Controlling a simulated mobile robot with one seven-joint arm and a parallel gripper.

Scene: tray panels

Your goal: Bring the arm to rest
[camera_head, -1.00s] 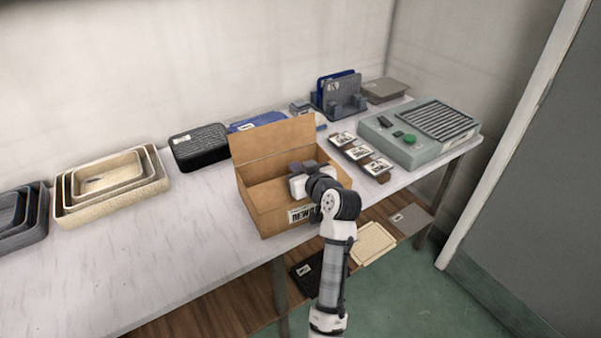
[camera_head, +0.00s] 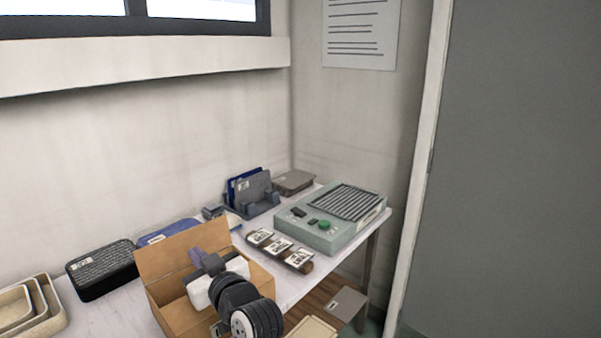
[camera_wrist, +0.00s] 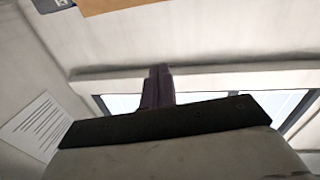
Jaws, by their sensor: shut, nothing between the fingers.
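My gripper (camera_head: 197,257) is in front of and above the open cardboard box (camera_head: 170,305), as seen in the head view. Its dark fingers are together with nothing held between them. In the wrist view the closed fingers (camera_wrist: 158,87) point towards the back wall and window. My wrist and forearm cover part of the box's inside and front, so I cannot tell what is in the box.
Nested cream trays (camera_head: 30,305), a black lidded case (camera_head: 102,268) and a blue tray (camera_head: 168,231) lie left of and behind the box. Labelled brown pieces (camera_head: 280,249) and a green-grey machine (camera_head: 325,232) stand to its right. A grey door panel (camera_head: 520,170) is at right.

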